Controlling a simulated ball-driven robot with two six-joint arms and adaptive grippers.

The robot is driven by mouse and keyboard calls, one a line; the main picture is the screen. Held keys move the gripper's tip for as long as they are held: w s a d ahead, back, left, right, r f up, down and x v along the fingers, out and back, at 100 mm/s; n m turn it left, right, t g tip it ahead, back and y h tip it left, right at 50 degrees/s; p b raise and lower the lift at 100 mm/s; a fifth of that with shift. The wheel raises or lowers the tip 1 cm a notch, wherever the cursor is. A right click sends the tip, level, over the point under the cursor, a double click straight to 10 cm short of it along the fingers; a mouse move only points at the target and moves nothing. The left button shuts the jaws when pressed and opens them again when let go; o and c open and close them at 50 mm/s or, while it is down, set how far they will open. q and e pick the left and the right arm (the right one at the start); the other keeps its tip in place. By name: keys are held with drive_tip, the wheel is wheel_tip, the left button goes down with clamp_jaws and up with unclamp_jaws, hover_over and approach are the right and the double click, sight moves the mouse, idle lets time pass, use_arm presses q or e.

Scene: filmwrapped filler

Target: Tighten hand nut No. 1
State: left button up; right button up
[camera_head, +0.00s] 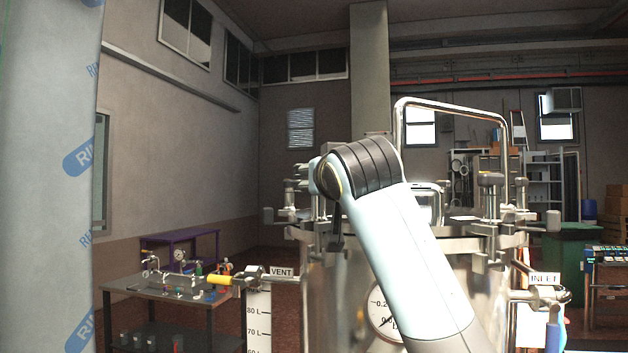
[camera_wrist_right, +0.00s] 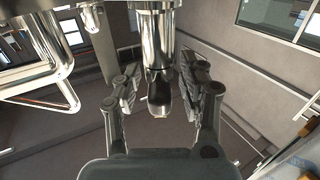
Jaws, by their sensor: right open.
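The steel vessel (camera_head: 490,290) stands in front of me with clamp bolts and hand nuts around its lid. One hand nut (camera_head: 490,180) stands at the right of the lid and another (camera_head: 290,186) at the left. I see no numbers, so I cannot tell which is No. 1. My right arm crosses in front of the vessel, and its gripper is mostly hidden in the head view. In the right wrist view my right gripper (camera_wrist_right: 161,88) is open, its fingers on either side of a shiny round-ended metal part (camera_wrist_right: 158,50), with gaps showing. My left gripper is out of view.
A tall bent handle (camera_head: 398,125) rises over the lid. The VENT valve (camera_head: 253,273) sticks out left and the INLET valve (camera_head: 540,295) right. A film-wrapped surface (camera_head: 45,200) fills the left edge. A workbench (camera_head: 170,290) stands at left.

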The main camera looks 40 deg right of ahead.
drive_tip(key=shift+s, duration=0.1)
drive_tip(key=shift+a+r, duration=0.1)
drive_tip(key=c, duration=0.8)
clamp_jaws()
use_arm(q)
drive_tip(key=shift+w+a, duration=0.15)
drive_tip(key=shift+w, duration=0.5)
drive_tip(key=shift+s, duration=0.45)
